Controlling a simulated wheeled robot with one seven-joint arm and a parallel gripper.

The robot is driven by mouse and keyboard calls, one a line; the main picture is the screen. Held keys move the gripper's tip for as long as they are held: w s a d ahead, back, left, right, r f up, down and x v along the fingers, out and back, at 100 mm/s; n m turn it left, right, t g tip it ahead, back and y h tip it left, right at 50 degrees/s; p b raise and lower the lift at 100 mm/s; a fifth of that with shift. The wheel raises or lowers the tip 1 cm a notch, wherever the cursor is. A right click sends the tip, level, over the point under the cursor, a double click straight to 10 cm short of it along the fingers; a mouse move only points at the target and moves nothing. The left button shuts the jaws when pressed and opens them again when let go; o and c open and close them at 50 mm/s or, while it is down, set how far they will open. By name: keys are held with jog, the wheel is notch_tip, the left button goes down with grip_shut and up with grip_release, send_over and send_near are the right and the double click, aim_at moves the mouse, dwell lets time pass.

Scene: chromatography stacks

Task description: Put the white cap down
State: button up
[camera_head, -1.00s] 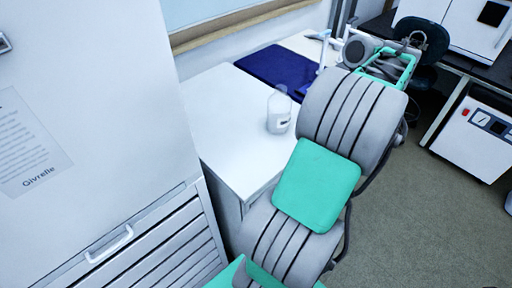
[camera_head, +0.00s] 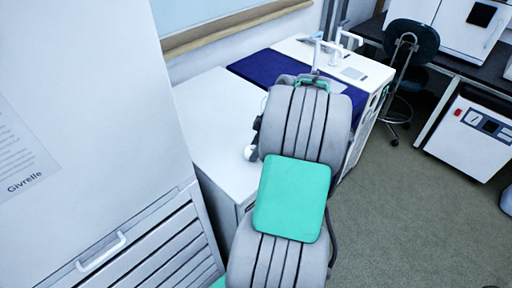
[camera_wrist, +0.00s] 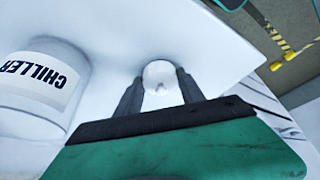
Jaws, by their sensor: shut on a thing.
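The white cap (camera_wrist: 160,74) is small and round, held between the two dark fingers of my gripper (camera_wrist: 159,88) in the wrist view. My gripper is shut on it, over a white surface; I cannot tell whether the cap touches that surface. In the head view my arm hides the gripper, the cap and most of the bottle; a small part of the bottle (camera_head: 251,153) shows at the arm's left edge.
The white worktop (camera_head: 205,115) has clear room left of my arm. A dark blue mat (camera_head: 255,68) lies farther back. A tall white cabinet (camera_head: 85,90) stands close on the left. Beyond the floor are a stool (camera_head: 408,50) and a white machine (camera_head: 470,135).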

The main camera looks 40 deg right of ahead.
jog(key=shift+f, duration=0.2)
jog(key=o, duration=1.3)
jog(key=shift+r, duration=0.1)
jog(key=shift+r, duration=0.25)
jog(key=p+v, duration=0.1)
jog(key=v, duration=1)
jog(key=shift+s+d+r, duration=0.1)
jog(key=shift+s+r, duration=0.15)
jog(key=shift+r, duration=0.1)
